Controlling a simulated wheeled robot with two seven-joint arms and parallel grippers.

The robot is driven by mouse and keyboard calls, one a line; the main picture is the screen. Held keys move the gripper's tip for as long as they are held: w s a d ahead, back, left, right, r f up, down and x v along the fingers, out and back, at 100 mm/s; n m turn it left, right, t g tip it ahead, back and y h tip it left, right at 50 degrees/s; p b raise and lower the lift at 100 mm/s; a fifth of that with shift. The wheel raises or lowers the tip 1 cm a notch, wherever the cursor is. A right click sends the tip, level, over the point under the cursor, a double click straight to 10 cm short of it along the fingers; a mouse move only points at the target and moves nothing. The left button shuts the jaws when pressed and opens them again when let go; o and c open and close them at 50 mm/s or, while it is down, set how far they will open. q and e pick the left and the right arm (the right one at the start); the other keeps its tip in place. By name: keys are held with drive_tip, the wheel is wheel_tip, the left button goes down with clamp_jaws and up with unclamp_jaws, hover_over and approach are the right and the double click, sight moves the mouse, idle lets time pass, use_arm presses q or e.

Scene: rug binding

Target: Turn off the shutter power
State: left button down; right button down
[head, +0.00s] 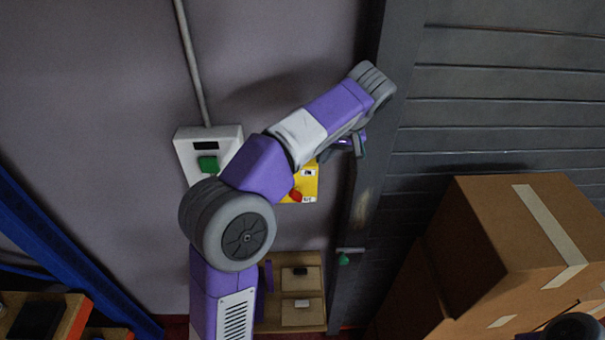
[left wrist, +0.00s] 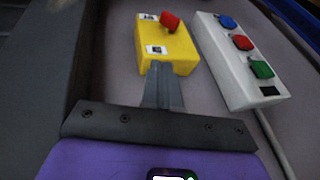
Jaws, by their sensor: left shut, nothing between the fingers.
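A yellow switch box (head: 312,180) with a red rotary knob (head: 295,195) is on the wall, partly hidden behind my left arm. In the left wrist view the yellow box (left wrist: 180,50) shows whole, with its red knob (left wrist: 169,21) and two small white labels; I cannot read them. My left gripper (head: 352,147) is shut and empty, to the upper right of the box in the head view. In the left wrist view its closed fingertips (left wrist: 162,75) overlap the box's near edge, away from the knob. I cannot tell whether they touch. My right gripper is not in view.
A white control box (head: 183,150) with blue, red and green buttons (left wrist: 240,42) is beside the yellow box. A grey slatted shutter (head: 500,110) and stacked cardboard boxes (head: 500,235) stand at the right. A blue rack (head: 60,245) is at the left, a wooden shelf unit (head: 315,318) below.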

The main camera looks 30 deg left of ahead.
use_arm(q)
drive_tip(key=shift+f, duration=0.1)
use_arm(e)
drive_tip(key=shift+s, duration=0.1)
use_arm(q)
drive_tip(key=b, duration=0.1)
approach(296, 190)
drive_tip(key=shift+w+f, duration=0.9)
drive_tip(key=shift+f, duration=0.15)
drive_tip(key=shift+s+a+f, duration=0.25)
drive_tip(key=shift+a+f, duration=0.2)
drive_tip(key=shift+f, duration=0.15)
drive_tip(key=shift+s+a+f, duration=0.25)
drive_tip(key=shift+a+f, duration=0.25)
drive_tip(key=shift+f, duration=0.1)
drive_tip(key=shift+s+a+f, duration=0.15)
drive_tip(key=shift+a+f, duration=0.1)
drive_tip(key=shift+f, duration=0.1)
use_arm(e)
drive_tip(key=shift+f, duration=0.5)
